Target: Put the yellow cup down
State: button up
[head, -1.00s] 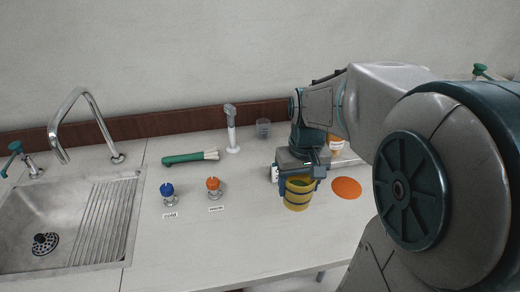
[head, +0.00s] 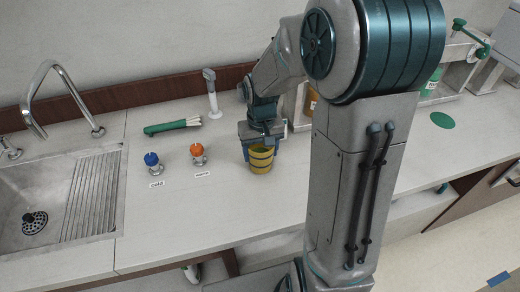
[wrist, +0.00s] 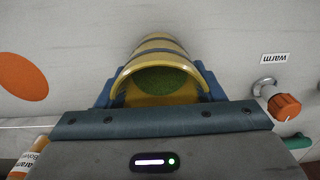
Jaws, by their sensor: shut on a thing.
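The yellow cup (head: 261,160) has dark bands and something green inside. It is upright at the counter, right of the orange-topped tap. My gripper (head: 262,150) is shut on it, with a finger at each side. In the wrist view the cup (wrist: 160,50) lies between the blue fingers (wrist: 160,92), and the green inside shows through its mouth. I cannot tell whether its base touches the counter.
An orange-topped tap (head: 197,152) marked "warm" and a blue-topped tap (head: 152,160) stand left of the cup. A green-handled brush (head: 172,126) lies behind them. An orange disc (wrist: 22,76) lies on the counter. A green disc (head: 442,120) is farther right. The sink (head: 60,190) is at left.

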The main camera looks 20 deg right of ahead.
jog(key=shift+f, duration=0.25)
jog(key=o, duration=1)
jog(key=shift+r, duration=0.1)
